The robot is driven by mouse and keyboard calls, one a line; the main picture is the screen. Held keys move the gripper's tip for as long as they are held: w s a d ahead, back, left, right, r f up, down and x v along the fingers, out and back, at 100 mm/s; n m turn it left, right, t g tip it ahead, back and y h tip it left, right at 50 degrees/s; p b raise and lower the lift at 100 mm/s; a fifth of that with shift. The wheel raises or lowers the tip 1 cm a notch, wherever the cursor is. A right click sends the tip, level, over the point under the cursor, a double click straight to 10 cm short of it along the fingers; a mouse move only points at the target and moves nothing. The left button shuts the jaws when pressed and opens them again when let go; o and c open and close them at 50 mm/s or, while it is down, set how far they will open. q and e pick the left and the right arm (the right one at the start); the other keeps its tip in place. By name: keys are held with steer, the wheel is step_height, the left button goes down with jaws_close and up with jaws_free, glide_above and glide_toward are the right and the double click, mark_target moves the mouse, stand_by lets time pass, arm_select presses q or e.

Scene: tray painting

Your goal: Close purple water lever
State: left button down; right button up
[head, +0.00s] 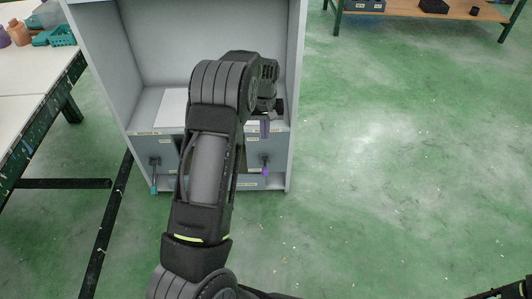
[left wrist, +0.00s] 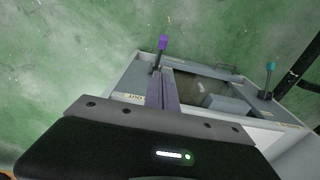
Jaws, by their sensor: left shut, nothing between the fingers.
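The purple water lever (head: 266,171) is on the right side of the grey cabinet's front panel, its purple tip pointing down and outward in the head view. It also shows in the left wrist view (left wrist: 163,43), just beyond my fingertips. My left gripper (head: 265,129) is shut and empty, above the purple lever in the head view. In the left wrist view its closed fingers (left wrist: 164,88) point toward the lever's base; I cannot tell whether they touch it. My right gripper is not in view.
A teal-tipped lever (head: 154,176) is on the left of the same panel. The grey cabinet (head: 295,80) has tall side walls around my left arm. A white table (head: 30,85) stands at left. Green floor on the right is clear.

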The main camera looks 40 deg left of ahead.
arm_select(q)
steer(key=b, duration=0.3)
glide_above(265, 167)
steer(key=w, duration=0.1)
steer(key=f, duration=1)
steer(key=shift+a+f, duration=0.35)
steer(key=shift+a, duration=0.05)
steer(key=shift+s+d+f, duration=0.25)
steer(key=shift+f, duration=0.2)
steer(key=shift+s+d+f, duration=0.2)
steer(key=shift+s+f, duration=0.05)
steer(key=shift+f, duration=0.2)
steer(key=shift+s+d+f+b, duration=0.2)
steer(key=shift+f+b, duration=0.1)
steer(key=shift+f, duration=0.1)
